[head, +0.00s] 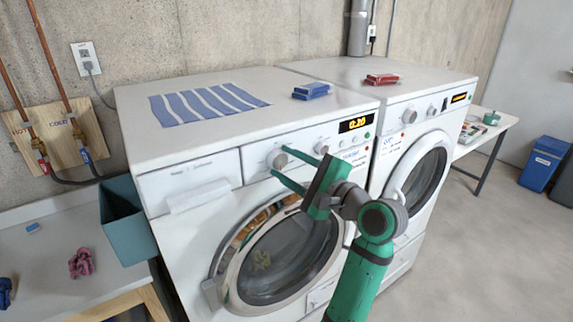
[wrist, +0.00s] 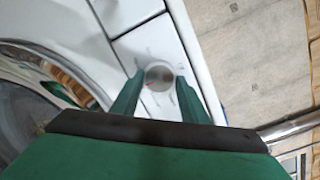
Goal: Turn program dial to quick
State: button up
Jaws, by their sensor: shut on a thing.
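The program dial (head: 277,159) is a round grey-white knob on the front panel of the left white washer (head: 160,193). It also shows in the wrist view (wrist: 159,77), between my fingertips. My gripper (head: 279,162) has green fingers and reaches the dial from the front right. In the wrist view my gripper (wrist: 158,82) has one finger on each side of the dial and is shut on it. The marks around the dial are too small to read, so I cannot tell its setting. The washer's display (head: 355,124) glows orange and seems to read 0:20.
A second white machine (head: 420,115) stands close on the right. The round glass door (head: 285,262) is below the dial. A teal bin (head: 128,228) is at the left.

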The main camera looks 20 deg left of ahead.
jog(key=shift+w, duration=0.1)
jog(key=o, duration=1.1)
jog(key=shift+c, duration=0.2)
jog(key=v, duration=1)
jog(key=shift+s+d, duration=0.25)
jog(key=shift+d, duration=0.05)
jog(key=shift+f, duration=0.1)
